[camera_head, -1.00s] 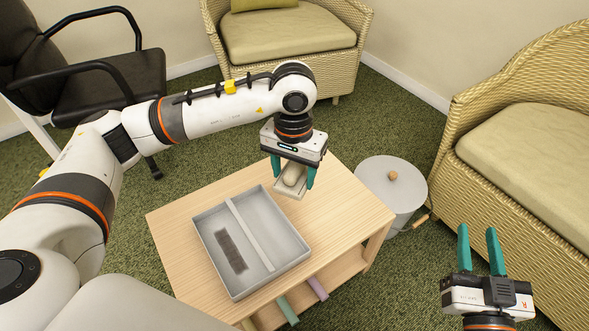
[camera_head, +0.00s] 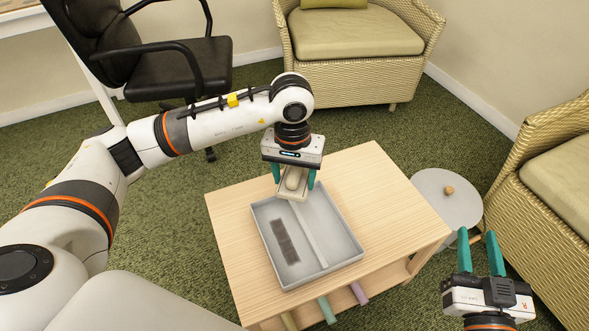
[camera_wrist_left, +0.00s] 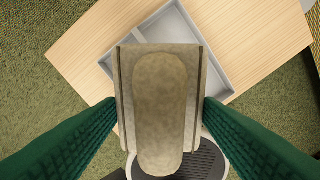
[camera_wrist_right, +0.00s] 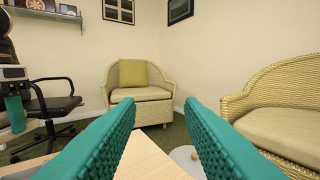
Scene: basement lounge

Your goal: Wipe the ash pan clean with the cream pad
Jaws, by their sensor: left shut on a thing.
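The ash pan (camera_head: 355,247) is a shallow grey tray on a light wooden table, split lengthwise by a divider. A dark ash patch (camera_head: 284,241) lies in its left compartment; the right compartment looks bare. My left gripper (camera_head: 294,179) is shut on the grip of the cream pad (camera_head: 297,194). The pad is at the pan's far edge; I cannot tell whether it touches the pan. In the left wrist view the pad (camera_wrist_left: 160,100) hides part of the pan (camera_wrist_left: 165,30). My right gripper (camera_head: 479,252) is open and empty, right of the table.
The wooden table (camera_head: 380,185) has free top right of the pan. Several coloured rods (camera_head: 327,309) stick out below its front edge. A grey round bin (camera_head: 440,205) with a knobbed lid stands right of the table. Wicker armchairs (camera_head: 350,75) and a black office chair (camera_head: 175,65) stand around.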

